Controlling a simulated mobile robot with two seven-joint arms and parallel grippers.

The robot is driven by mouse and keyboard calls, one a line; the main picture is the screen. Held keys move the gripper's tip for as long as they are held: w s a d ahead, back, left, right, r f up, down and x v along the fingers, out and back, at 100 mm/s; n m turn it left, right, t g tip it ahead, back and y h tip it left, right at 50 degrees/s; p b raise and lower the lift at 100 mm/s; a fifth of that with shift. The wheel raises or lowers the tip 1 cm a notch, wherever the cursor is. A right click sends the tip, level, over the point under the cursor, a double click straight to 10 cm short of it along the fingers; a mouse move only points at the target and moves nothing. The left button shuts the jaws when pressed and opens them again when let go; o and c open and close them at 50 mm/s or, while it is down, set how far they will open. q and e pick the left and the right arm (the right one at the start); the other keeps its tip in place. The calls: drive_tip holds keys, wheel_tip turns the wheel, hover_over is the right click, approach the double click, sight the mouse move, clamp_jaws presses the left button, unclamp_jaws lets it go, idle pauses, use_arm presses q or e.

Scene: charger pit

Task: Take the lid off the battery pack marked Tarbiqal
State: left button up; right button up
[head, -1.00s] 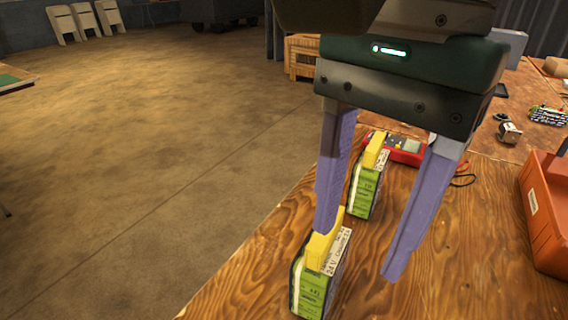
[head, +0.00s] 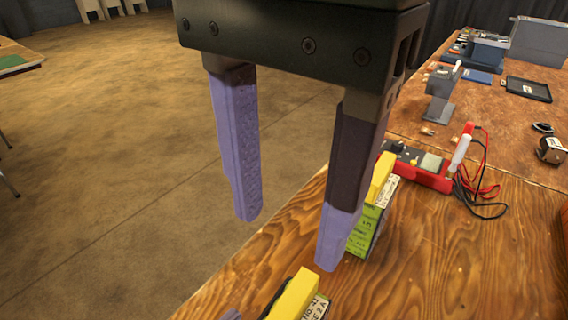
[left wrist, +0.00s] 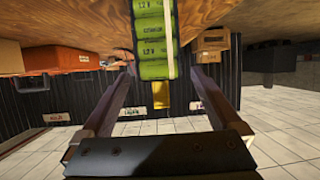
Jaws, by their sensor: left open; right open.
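Two battery packs with green cells and yellow lids stand on the wooden table. The far pack (head: 368,228) has its lid (head: 380,177) on and is partly hidden by a finger. Only the top of the near pack (head: 317,307) and its lid (head: 294,294) show at the bottom edge. I cannot read the name Tarbiqal on either.
A red meter (head: 430,168) with cables lies behind the far pack. A grey stand (head: 440,95), a black tray (head: 528,89) and a small dark device (head: 551,150) are further back. Bare table lies right of the packs; its left edge drops to the floor.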

sight(320, 308)
use_arm(q)
drive_tip(key=x, duration=0.4)
drive_tip(key=shift+w+d+f, duration=0.15)
drive_tip(key=shift+w+f, duration=0.05)
drive_tip(key=shift+w, duration=0.05)
clamp_jaws()
idle(0.6)
